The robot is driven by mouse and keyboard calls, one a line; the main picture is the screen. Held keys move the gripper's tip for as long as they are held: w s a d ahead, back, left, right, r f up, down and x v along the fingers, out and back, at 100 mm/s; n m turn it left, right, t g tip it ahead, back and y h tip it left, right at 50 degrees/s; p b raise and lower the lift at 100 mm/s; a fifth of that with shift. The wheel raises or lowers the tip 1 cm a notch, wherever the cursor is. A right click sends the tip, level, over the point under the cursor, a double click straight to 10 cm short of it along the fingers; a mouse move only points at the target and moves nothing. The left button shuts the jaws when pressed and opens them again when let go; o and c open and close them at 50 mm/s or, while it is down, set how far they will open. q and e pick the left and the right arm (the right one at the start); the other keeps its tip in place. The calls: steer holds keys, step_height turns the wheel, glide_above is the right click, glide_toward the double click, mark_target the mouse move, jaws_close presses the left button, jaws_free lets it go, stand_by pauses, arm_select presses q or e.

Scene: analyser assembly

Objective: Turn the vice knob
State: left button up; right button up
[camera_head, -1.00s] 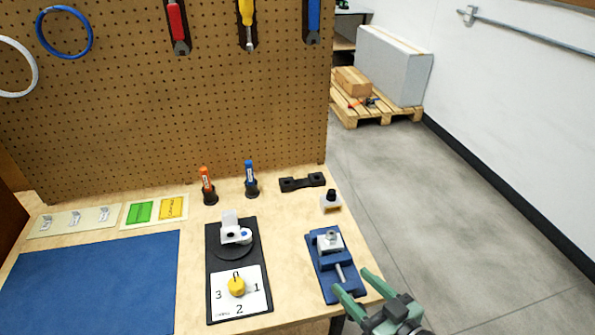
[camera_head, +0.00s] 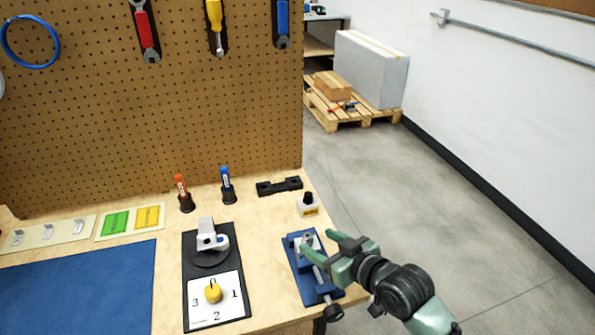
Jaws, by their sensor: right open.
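The blue vice (camera_head: 293,277) sits near the right front edge of the workbench, with a grey metal block at its back end and a metal screw rod running toward the front edge. A dark rounded part (camera_head: 332,312) shows near the rod's front end; it may be the vice knob, but I cannot tell for sure. My right gripper (camera_head: 325,244) is green and open, with its fingers over the vice's right side. It hides part of the vice. I see nothing between its fingers. I cannot tell whether it touches the vice. My left gripper is not in view.
Left of the vice is a black plate (camera_head: 189,272) with a yellow dial knob (camera_head: 213,293) and a white device. A small bottle (camera_head: 308,206) and a black bracket (camera_head: 279,186) stand behind the vice. A pegboard (camera_head: 110,120) with tools rises at the back. Open floor lies right.

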mark_target(305, 233)
steer(key=x, duration=0.8)
steer(key=shift+w+a+r, duration=0.1)
steer(key=shift+w+a, duration=0.15)
steer(key=shift+w, duration=0.05)
step_height(305, 233, up, 18)
steer(key=shift+r+p, duration=0.25)
steer(key=shift+p, duration=0.05)
steer(key=shift+s, duration=0.1)
